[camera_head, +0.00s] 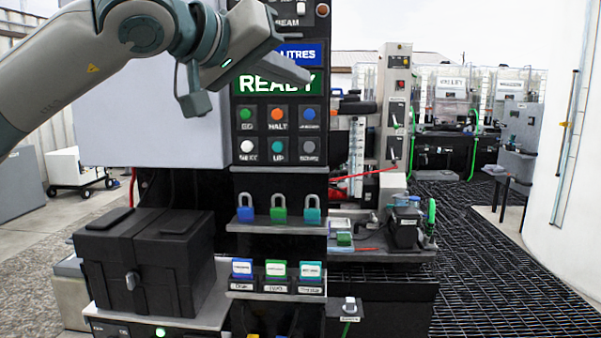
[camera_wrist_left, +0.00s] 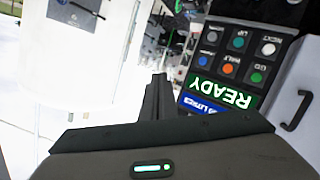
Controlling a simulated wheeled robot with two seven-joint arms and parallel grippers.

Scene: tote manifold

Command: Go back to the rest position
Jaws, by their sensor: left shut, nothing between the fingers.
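My left arm comes in from the upper left in the head view. My left gripper (camera_head: 302,74) is in front of the upper part of the control panel, beside the green READY sign (camera_head: 268,83). In the left wrist view the fingers of my left gripper (camera_wrist_left: 157,97) are together with nothing between them. The READY sign (camera_wrist_left: 222,93) also shows there, upside down, to the right of the fingers. My right gripper is in neither view.
Coloured buttons (camera_head: 278,131) sit below the sign, with several padlocks (camera_head: 279,209) on a shelf under them. A black case (camera_head: 145,262) stands at lower left. A cluttered side shelf (camera_head: 372,247) is right of the panel. The grated floor (camera_head: 500,270) at right looks clear.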

